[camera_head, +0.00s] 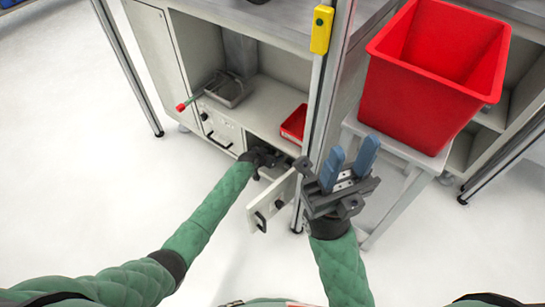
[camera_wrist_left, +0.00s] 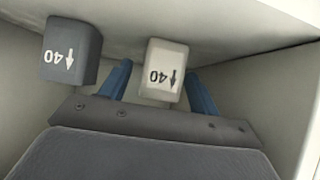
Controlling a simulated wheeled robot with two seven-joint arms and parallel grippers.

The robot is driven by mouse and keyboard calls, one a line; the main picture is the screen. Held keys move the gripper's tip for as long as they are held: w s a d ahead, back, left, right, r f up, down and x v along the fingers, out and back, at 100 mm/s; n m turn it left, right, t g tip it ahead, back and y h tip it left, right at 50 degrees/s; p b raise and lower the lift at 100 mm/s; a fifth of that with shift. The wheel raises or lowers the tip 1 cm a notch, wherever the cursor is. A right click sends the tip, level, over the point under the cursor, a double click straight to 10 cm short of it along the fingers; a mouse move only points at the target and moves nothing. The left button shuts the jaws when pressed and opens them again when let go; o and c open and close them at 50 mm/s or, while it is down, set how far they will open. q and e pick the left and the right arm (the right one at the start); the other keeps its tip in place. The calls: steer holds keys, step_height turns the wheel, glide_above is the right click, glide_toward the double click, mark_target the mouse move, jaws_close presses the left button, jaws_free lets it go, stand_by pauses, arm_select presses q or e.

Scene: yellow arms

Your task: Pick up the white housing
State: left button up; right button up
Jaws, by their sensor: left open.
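The white housing (camera_wrist_left: 164,72), a small pale block marked "40" and an arrow, shows in the left wrist view inside a low white compartment. My left gripper (camera_wrist_left: 158,84) is open, with one blue finger on each side of the white housing in that view. Contact cannot be seen. A dark grey housing (camera_wrist_left: 72,50) with the same marking is to the left, outside the fingers. In the head view my left gripper's fingers and both housings are hidden inside the cabinet. My right gripper (camera_head: 348,165) is open and empty, in front of the metal post.
An open white door (camera_head: 272,203) with a black handle is beside my left wrist. A large red bin (camera_head: 425,105) stands on a white stand at right. The cabinet shelf holds a red tray (camera_head: 294,124) and a metal basket (camera_head: 228,90). The compartment walls are close around my left gripper.

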arm_select(q)
steer(key=c, duration=1.1)
steer(key=shift+o, duration=0.2)
steer(key=shift+r, duration=0.1)
